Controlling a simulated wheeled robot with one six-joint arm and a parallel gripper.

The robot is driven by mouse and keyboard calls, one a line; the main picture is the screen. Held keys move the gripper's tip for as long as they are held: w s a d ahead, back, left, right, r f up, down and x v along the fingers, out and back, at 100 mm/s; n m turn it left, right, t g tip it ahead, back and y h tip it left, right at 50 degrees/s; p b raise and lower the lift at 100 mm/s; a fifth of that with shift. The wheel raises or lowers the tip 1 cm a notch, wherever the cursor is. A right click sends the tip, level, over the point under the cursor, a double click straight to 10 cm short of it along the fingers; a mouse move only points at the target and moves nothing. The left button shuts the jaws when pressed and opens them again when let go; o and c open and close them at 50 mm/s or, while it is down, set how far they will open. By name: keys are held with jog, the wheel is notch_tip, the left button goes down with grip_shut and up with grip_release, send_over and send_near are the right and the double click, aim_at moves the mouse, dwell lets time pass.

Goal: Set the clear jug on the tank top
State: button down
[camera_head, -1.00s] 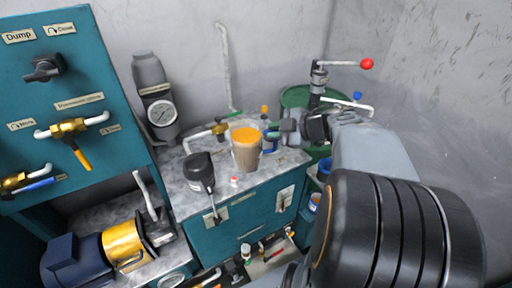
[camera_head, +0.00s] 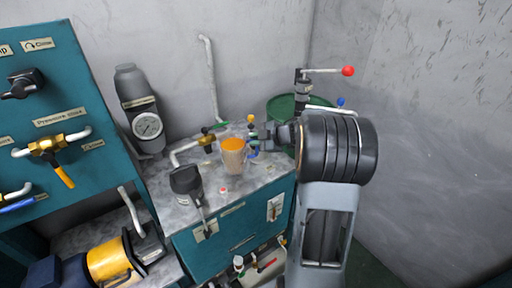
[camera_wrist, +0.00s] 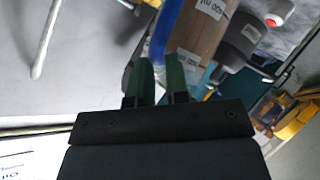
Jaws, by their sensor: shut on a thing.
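The clear jug (camera_head: 233,160), filled with orange-brown fluid, appears upright over the grey mottled tank top (camera_head: 255,180). Whether its base touches the top, I cannot tell. My gripper (camera_head: 256,139) comes in from the right and is shut on the jug's right side, probably at its handle. In the wrist view, the jug (camera_wrist: 204,28) shows its brown fluid and a white label just beyond my fingertips (camera_wrist: 160,75). A blue strip lies between jug and fingers there. The exact grip point is partly hidden.
A black-capped filler (camera_head: 187,181) and a small red-and-white cap (camera_head: 223,190) stand left of the jug. A pipe with a brass valve (camera_head: 206,140) is behind-left. A gauge cylinder (camera_head: 140,110) stands farther left. A green drum (camera_head: 281,106) is behind my arm.

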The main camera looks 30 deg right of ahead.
jog(key=shift+f, duration=1.6)
jog(key=c, duration=1.5)
grip_release()
jog(key=shift+s+f, duration=0.1)
jog(key=shift+f, duration=0.05)
jog(key=o, duration=0.4)
jog(key=shift+d+r, duration=0.1)
jog(key=shift+r, duration=0.1)
